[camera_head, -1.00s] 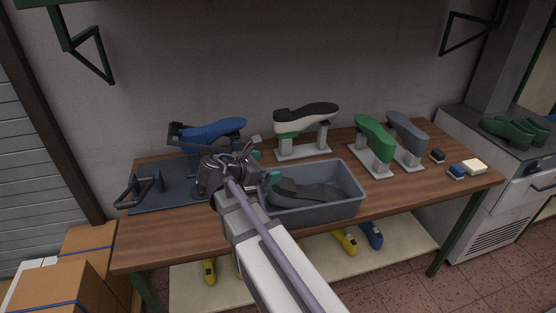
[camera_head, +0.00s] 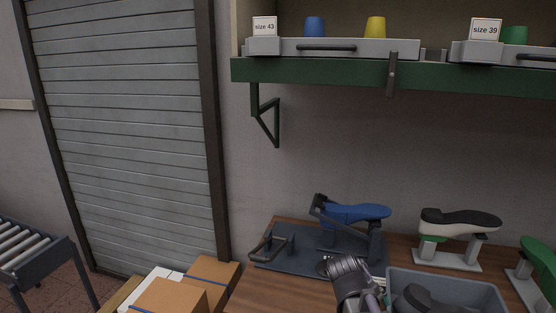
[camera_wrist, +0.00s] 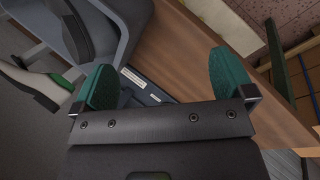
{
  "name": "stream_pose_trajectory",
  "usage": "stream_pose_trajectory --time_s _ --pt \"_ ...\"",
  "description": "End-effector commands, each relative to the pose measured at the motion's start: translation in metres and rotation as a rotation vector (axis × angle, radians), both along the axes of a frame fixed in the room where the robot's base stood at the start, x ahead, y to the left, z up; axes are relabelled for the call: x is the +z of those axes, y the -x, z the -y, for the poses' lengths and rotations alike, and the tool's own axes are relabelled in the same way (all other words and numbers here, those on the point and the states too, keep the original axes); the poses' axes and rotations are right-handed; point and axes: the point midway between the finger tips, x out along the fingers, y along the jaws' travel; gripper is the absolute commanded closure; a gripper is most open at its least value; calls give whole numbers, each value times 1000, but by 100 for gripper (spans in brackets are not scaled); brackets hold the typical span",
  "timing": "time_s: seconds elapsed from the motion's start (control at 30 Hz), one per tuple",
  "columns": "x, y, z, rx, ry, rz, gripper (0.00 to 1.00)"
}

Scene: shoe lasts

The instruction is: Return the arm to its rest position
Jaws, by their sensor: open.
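My arm's wrist end (camera_head: 348,272) shows at the bottom of the head view, in front of the blue last's fixture and left of the grey bin. The fingers cannot be made out there. In the wrist view my gripper (camera_wrist: 165,82) shows two green-padded fingers set wide apart with nothing held between them. A dark plate with white labels lies beyond the gap. The blue shoe last (camera_head: 358,213) is on a dark fixture at the back of the bench. The grey bin (camera_head: 455,284) has a dark last in it.
A white last with a black sole (camera_head: 460,222) stands on a grey stand at the back; a green last (camera_head: 540,258) is at the right edge. A green shelf (camera_head: 330,72) with trays and cups hangs above. Cardboard boxes (camera_head: 212,272) are left of the bench (camera_head: 270,292).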

Motion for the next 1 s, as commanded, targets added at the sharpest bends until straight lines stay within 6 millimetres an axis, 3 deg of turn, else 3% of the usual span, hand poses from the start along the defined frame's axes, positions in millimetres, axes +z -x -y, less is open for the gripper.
stream_pose_trajectory --time_s 0.03,0.1,0.23,1.0 --pt "-9 21 -22 -142 -146 42 0" --pt "-16 37 -49 -297 -318 61 0" --pt "-18 54 -74 -357 -466 41 0" --pt "-18 53 -73 -352 -461 43 0"
